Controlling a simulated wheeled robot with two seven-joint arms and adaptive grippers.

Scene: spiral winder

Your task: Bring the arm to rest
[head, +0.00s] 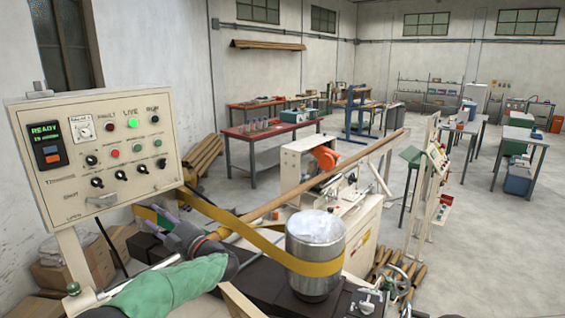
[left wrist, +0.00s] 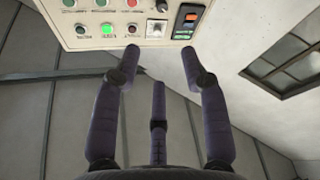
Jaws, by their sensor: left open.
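My left arm (head: 170,286), in a green sleeve, comes in at the bottom left of the head view. Its gripper (head: 165,217) is below the control panel (head: 110,182), beside the yellow belt, which partly hides it. In the left wrist view the gripper (left wrist: 160,62) has its dark purple fingers spread and nothing between them. The panel's lower edge (left wrist: 105,42) shows beyond the fingertips, and I see no contact. My right gripper is not in view.
A yellow belt (head: 225,216) loops around a steel drum (head: 316,240) close right of my arm. A long brown tube (head: 300,192) slants over the cream machine (head: 362,235). Cardboard boxes (head: 75,268) stand at left. Open floor (head: 455,240) lies at right.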

